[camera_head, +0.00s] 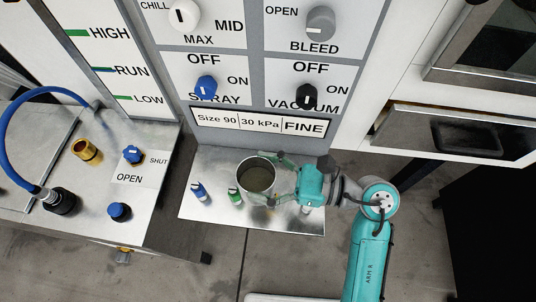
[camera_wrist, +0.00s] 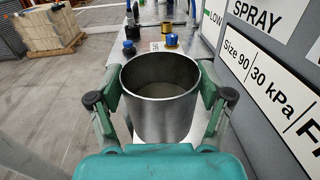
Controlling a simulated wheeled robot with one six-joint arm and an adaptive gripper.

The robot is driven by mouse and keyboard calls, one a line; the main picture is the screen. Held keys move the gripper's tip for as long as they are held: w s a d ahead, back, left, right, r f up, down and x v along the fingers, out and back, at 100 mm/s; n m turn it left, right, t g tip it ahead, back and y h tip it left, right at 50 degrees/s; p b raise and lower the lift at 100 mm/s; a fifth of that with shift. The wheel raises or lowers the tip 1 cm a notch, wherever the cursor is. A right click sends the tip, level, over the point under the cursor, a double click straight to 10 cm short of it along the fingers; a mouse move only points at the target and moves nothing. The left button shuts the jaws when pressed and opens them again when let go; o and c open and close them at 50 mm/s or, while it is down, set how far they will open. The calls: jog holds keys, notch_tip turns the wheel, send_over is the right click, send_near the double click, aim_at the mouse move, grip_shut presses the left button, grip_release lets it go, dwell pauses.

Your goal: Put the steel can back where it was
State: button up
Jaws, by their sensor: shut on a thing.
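The steel can (camera_head: 257,177) is an open cylinder with greyish content inside. My gripper (camera_head: 272,177) has its two fingers around opposite sides of the can, over the metal shelf (camera_head: 285,222) below the panel. In the wrist view, the can (camera_wrist: 160,112) stands upright between the two finger pads of my gripper (camera_wrist: 160,100), which press on its sides. I cannot tell whether the can's base touches the shelf. The front of the can is partly hidden by the gripper body in the wrist view.
A blue marker-like item (camera_head: 199,192) and a green one (camera_head: 235,196) stand on the shelf left of the can. A panel with knobs, including a black VACUUM knob (camera_head: 306,96), rises behind. Left is a bench with a blue hose (camera_head: 22,100) and brass fitting (camera_head: 86,151).

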jog(key=w, duration=1)
jog(key=f, duration=1.1)
jog(key=shift+w+d, duration=0.1)
jog(key=shift+d, duration=0.1)
jog(key=shift+w+f, duration=0.1)
jog(key=shift+f, duration=0.15)
jog(key=shift+f, duration=0.1)
jog(key=o, duration=1)
jog(key=shift+o, duration=0.3)
